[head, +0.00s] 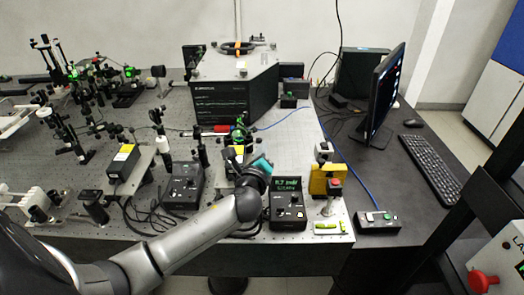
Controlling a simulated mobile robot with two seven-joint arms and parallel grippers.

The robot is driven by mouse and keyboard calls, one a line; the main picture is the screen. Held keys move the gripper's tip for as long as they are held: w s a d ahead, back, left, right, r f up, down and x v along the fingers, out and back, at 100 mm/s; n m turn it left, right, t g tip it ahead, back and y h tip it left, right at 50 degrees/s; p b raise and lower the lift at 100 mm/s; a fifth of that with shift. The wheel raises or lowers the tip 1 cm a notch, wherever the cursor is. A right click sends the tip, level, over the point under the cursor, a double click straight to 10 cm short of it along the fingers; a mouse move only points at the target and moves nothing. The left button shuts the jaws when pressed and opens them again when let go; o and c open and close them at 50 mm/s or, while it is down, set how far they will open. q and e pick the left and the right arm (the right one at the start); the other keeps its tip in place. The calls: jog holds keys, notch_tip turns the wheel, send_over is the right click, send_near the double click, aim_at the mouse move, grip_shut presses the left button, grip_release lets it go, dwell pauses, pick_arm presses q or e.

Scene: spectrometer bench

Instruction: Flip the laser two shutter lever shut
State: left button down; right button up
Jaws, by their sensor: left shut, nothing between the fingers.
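My left arm reaches in from the lower left, and its gripper (262,164) with teal fingertips is over the front middle of the optical bench. The fingers are shut and hold nothing. A small box with a yellow label (239,150) sits just behind and left of the fingers, partly covered by my wrist. A similar dark laser-like box with a yellow label (123,159) stands further left on a mount. I cannot make out which box is laser two. Its shutter lever is too small or hidden to tell. My right gripper is not in view.
A meter with a lit green display (288,186) stands right of my wrist; a dark control box (183,186) stands left. A yellow block (322,181) and red-topped post (335,187) are further right. A large black instrument (235,101) stands behind. Several optics mounts crowd the left.

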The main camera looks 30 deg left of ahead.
pick_arm(q)
jog(key=n, duration=0.1)
jog(key=r+n, duration=0.1)
jog(key=a+n, duration=0.1)
jog(key=shift+s+r+t+h, duration=0.15)
jog(key=shift+s+t+h, duration=0.15)
jog(key=shift+t, duration=0.1)
jog(key=n+b, duration=0.1)
jog(key=a+r+n, duration=0.1)
jog(key=n, duration=0.1)
jog(key=s+a+n+t+b, duration=0.1)
jog(key=n, duration=0.1)
jog(key=shift+r+b, duration=0.35)
jog(key=shift+s+d, duration=0.1)
